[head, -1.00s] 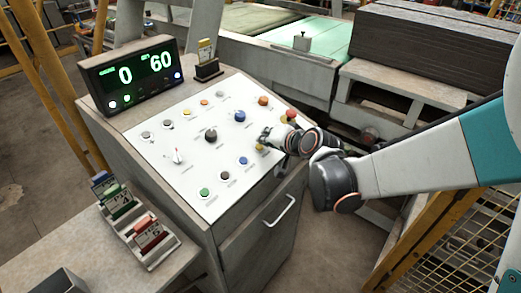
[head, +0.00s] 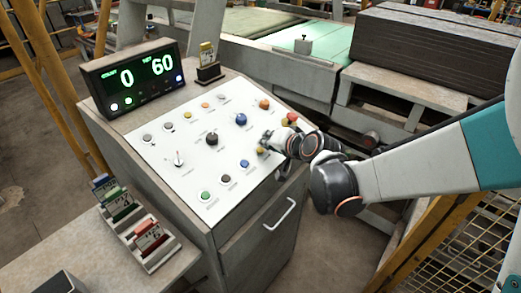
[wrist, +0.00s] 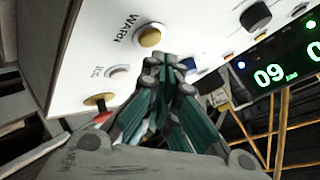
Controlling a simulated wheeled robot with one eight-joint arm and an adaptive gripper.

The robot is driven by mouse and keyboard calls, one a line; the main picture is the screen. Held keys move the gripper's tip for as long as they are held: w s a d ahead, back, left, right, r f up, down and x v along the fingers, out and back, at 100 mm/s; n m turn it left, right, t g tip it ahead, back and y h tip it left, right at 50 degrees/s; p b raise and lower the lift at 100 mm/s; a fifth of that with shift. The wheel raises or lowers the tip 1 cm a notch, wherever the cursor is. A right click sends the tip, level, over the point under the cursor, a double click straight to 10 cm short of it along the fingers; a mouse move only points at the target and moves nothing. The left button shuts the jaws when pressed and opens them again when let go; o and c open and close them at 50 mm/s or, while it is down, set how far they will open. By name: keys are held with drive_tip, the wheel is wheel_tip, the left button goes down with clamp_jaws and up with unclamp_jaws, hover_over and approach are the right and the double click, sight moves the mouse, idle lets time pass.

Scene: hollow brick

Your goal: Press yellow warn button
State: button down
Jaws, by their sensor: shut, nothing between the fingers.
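The yellow WARN button (wrist: 151,36) sits on the white control panel in the wrist view, with its label beside it. My gripper (wrist: 163,62) is shut and empty, its fingertips just below the button in that picture. I cannot tell whether they touch the panel. In the head view my gripper (head: 267,139) is over the right part of the panel (head: 180,135). A small yellow button (head: 261,150) shows right beside the fingertips there.
A red mushroom knob on a yellow base (head: 290,119), an orange button (head: 264,104) and a blue button (head: 240,119) are near my gripper. A display (head: 133,77) reading 0 and 60 stands at the back. Card holders (head: 145,240) stand at the lower left.

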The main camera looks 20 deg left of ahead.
drive_tip(key=shift+f, duration=0.1)
idle(0.3)
drive_tip(key=shift+a+f+b, duration=0.1)
drive_tip(key=shift+f+b, duration=0.2)
drive_tip(key=shift+b, duration=0.1)
drive_tip(key=shift+w+a+f+b, duration=0.1)
drive_tip(key=shift+f+b, duration=0.25)
drive_tip(key=shift+b, duration=0.05)
idle(0.6)
drive_tip(key=shift+d+r+p, duration=0.2)
drive_tip(key=shift+r+p, duration=0.3)
drive_tip(key=shift+r, duration=0.25)
drive_tip(key=shift+s+d+r+p, duration=0.1)
drive_tip(key=shift+d+r+p, duration=0.1)
drive_tip(key=shift+r+p, duration=0.5)
drive_tip(key=shift+s+d+r+p, duration=0.15)
drive_tip(key=shift+d+r+p, duration=0.2)
drive_tip(key=shift+r, duration=0.6)
drive_tip(key=shift+s+d+r+p, duration=0.1)
drive_tip(key=shift+r+p, duration=0.5)
drive_tip(key=shift+r, duration=0.2)
